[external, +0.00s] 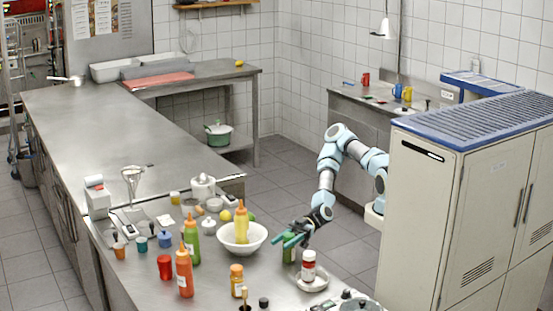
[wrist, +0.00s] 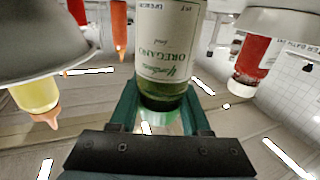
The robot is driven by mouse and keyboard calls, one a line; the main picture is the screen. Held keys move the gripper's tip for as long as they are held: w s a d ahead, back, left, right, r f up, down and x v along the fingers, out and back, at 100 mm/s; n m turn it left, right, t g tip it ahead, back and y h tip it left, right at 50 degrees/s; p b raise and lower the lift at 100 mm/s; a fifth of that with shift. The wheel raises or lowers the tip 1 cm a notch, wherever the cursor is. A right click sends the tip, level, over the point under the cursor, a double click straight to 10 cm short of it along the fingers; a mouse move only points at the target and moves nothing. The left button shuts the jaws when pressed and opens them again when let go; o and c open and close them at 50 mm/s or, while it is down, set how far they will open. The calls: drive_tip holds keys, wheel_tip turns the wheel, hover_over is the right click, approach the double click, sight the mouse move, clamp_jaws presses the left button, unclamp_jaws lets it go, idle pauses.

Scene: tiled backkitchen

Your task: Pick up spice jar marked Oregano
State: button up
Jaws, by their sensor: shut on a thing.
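The spice jar marked Oregano (wrist: 165,45) has a white label with green print and green contents. It fills the upper middle of the wrist view. My gripper (wrist: 160,110) has its teal fingers on either side of the jar, shut on it. In the external view my gripper (external: 290,240) reaches in from the right over the counter, and the green jar (external: 289,253) shows just under the fingers. I cannot tell whether the jar touches the counter.
A white bowl (external: 258,242) holding a yellow bottle (external: 241,221) is close on the left. Several sauce bottles and small jars crowd the steel counter (external: 135,283).

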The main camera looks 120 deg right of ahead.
clamp_jaws()
drive_tip(key=shift+r, duration=0.1)
